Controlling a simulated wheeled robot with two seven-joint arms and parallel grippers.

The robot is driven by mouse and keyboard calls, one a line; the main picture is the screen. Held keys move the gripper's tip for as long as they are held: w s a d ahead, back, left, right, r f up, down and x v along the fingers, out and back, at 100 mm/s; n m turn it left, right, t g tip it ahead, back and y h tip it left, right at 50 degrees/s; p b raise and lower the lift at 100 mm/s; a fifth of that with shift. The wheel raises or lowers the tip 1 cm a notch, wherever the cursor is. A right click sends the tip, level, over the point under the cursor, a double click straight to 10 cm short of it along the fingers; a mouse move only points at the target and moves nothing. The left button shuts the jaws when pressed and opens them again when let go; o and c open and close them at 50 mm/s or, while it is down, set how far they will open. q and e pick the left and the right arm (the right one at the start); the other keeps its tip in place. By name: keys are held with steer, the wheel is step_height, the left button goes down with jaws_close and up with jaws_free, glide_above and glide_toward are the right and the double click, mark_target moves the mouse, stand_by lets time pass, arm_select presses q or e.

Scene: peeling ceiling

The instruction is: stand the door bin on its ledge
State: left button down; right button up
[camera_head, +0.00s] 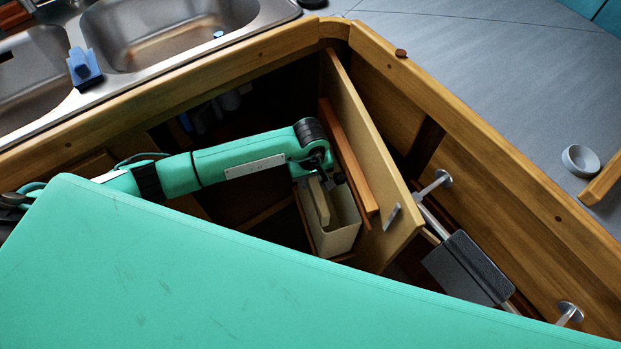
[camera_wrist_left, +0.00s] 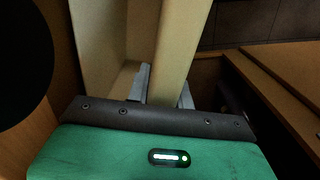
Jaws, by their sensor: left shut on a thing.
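The door bin (camera_head: 336,242) is a cream, open-topped box inside the cabinet, beside the inner face of the open cabinet door (camera_head: 400,232). A reddish-brown wooden strip (camera_head: 350,165) runs along that door face, next to the bin. The ledge under the bin is mostly hidden, so I cannot tell if the bin rests on it. My left gripper (camera_head: 319,180) reaches down at the bin's top. In the left wrist view its fingers (camera_wrist_left: 164,92) are shut on the bin's cream wall (camera_wrist_left: 176,45). My right gripper is not in view.
Steel sinks (camera_head: 165,62) with a blue item (camera_head: 83,67) lie at the upper left. A wooden counter edge (camera_head: 490,165) frames the cabinet. A metal rail (camera_head: 432,222) with a dark grey cloth (camera_head: 468,268) lies right of the door. A small grey bowl (camera_head: 580,160) is at far right.

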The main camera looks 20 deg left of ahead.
arm_select(q)
steer(key=shift+f, duration=0.15)
steer(key=c, duration=1.1)
jaws_free()
steer(key=shift+c, duration=0.2)
steer(key=shift+r+p, duration=2.55)
steer(key=shift+r, duration=2)
steer(key=shift+f, duration=0.1)
